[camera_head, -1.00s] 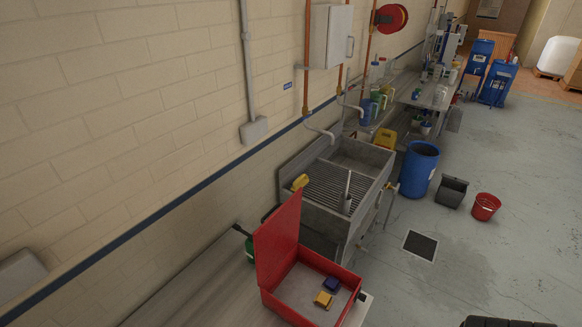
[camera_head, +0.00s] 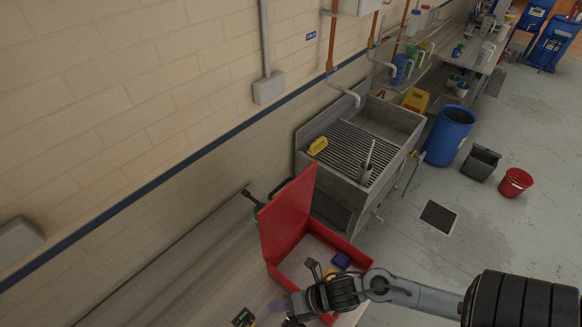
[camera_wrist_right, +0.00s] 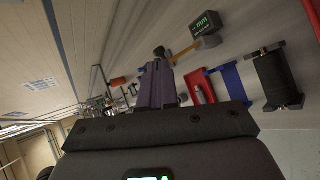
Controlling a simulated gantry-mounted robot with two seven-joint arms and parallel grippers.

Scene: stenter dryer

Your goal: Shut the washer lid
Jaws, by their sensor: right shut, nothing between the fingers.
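The red washer (camera_head: 349,256) stands open on the bench, in front of the sink. Its lid (camera_head: 287,216) is hinged on the left side and stands up steeply. My left gripper is not in view.
A grey sink (camera_head: 362,145) with a grate and a yellow brush (camera_head: 318,146) stands behind the washer. A small device with a lit display (camera_head: 243,317) lies on the bench at the front. The bench (camera_head: 190,285) left of the washer is mostly clear.

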